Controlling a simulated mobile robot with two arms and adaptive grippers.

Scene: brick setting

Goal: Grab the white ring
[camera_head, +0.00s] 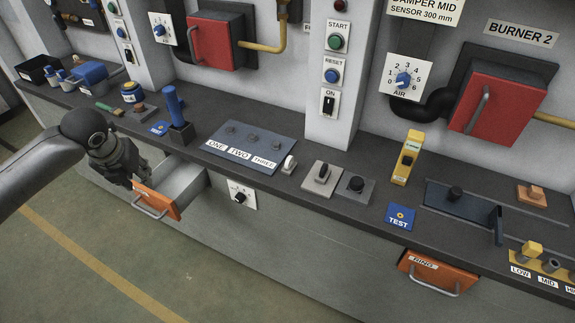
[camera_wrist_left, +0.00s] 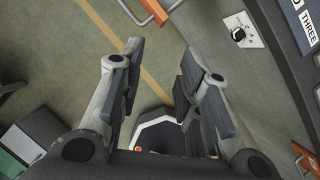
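A small whitish rounded piece (camera_head: 289,165), possibly the white ring, is on the dark counter just right of the ONE-TWO-THREE panel; it is too small to be sure of a hole. No other white ring is plain to see. My left gripper (camera_head: 128,170) is at the left, in front of the counter, close to the pulled-out drawer (camera_head: 158,200) and well left of the whitish piece. In the left wrist view its fingers (camera_wrist_left: 160,82) are apart with nothing between them. My right gripper is not in view.
The left drawer stands open; its visible inside looks empty. A shut orange drawer (camera_head: 438,272), its label apparently reading RING, is at lower right. Switch blocks (camera_head: 322,176), a blue-handled lever (camera_head: 175,105) and a yellow device (camera_head: 408,157) stand on the counter. The floor in front is clear.

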